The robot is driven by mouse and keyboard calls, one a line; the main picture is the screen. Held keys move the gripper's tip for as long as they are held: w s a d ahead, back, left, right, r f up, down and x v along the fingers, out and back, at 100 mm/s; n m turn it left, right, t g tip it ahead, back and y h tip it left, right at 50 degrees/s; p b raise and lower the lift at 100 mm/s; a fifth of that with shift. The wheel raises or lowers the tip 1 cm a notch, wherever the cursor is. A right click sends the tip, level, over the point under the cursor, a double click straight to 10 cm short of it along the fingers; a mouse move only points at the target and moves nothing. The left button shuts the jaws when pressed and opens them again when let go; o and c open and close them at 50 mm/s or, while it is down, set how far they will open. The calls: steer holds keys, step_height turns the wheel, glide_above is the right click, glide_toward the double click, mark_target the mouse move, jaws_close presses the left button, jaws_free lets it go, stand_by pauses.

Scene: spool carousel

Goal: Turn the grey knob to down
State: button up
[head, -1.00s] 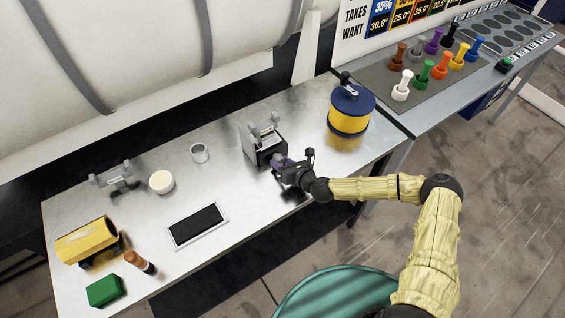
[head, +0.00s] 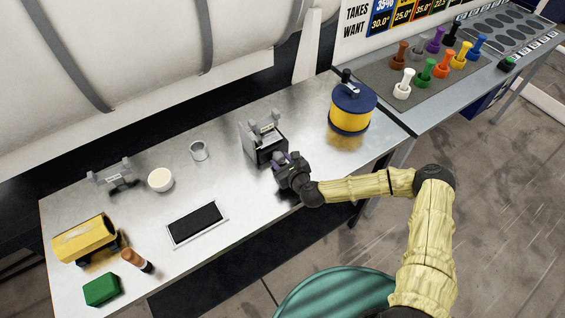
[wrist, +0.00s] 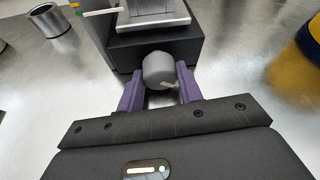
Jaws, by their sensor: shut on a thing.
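The grey knob (wrist: 158,70) sits on the front of a dark box with a grey top (wrist: 155,42), seen in the wrist view. A light mark shows on the knob's lower right side. My gripper (wrist: 160,92) has its purple fingers on either side of the knob, shut on it. In the head view my gripper (head: 281,161) is at the front of the grey and black device (head: 263,138), and the knob is hidden behind it there.
A blue and yellow canister (head: 351,112) stands right of the device. A metal cup (head: 198,150), white bowl (head: 161,180) and black-screened tablet (head: 196,223) lie to the left. A yellow object (head: 85,239) and green block (head: 102,289) are at the far left.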

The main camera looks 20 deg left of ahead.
steer(key=shift+r+n, duration=0.1)
steer(key=shift+n, duration=0.2)
steer(key=o, duration=0.7)
